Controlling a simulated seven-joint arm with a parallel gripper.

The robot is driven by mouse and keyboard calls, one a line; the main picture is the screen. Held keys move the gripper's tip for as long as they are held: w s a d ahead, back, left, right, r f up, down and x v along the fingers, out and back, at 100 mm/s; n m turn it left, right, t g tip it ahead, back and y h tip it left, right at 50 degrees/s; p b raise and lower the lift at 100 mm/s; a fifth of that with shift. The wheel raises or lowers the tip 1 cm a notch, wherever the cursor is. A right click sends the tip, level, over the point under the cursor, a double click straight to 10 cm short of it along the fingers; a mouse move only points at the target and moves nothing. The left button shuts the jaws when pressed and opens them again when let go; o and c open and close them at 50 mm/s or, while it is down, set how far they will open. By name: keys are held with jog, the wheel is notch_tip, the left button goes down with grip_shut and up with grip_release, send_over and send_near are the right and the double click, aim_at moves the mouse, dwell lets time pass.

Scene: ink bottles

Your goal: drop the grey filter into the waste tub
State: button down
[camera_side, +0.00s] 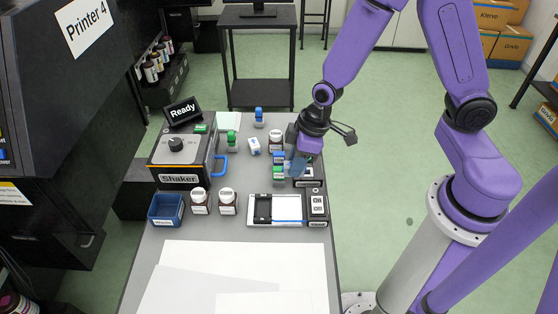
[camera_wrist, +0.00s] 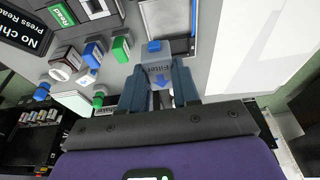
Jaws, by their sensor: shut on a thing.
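My gripper (camera_side: 297,160) is at the right side of the table, pointing down beside the small blue- and green-capped items. In the wrist view its two fingers (camera_wrist: 160,90) are shut on the grey filter (camera_wrist: 161,70), which bears the word "Filter" and a blue arrow. In the side view the fingers and nearby items mostly hide the filter; I cannot tell whether it touches anything below. The waste tub (camera_side: 166,211), an open blue box with a white label, stands at the table's left edge, well left of my gripper. I do not see it in the wrist view.
The shaker (camera_side: 180,160) with its blue handle stands behind the tub. Two brown bottles with white caps (camera_side: 213,202) stand right of the tub. A white tray (camera_side: 262,221) lies front right. Small capped bottles (camera_side: 232,140) stand at the back. White sheets (camera_side: 240,265) cover the front.

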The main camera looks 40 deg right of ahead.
jog(key=shift+s+d+r, duration=0.15)
jog(key=shift+s+r, duration=0.05)
jog(key=shift+s, duration=0.25)
jog(key=w+a+r, duration=0.1)
jog(key=w+a, duration=0.4)
jog(key=a, duration=0.5)
jog(key=w+a+r, duration=0.2)
jog(key=w+a, duration=0.3)
jog(key=a, duration=0.4)
jog(key=w+a+f, duration=0.2)
jog(key=w+f, duration=0.1)
jog(key=w+a+f, duration=0.3)
jog(key=w, duration=0.1)
jog(key=w+a+f, duration=0.2)
jog(key=w+f, duration=0.2)
jog(key=shift+a, duration=0.35)
jog(key=shift+a+f, duration=0.1)
jog(key=shift+f, duration=0.1)
jog(key=shift+d+x, duration=0.15)
jog(key=shift+x, duration=0.6)
jog(key=shift+d+x, duration=0.15)
jog(key=shift+x, duration=0.55)
jog(key=shift+s+f, duration=0.15)
jog(key=shift+f, duration=0.55)
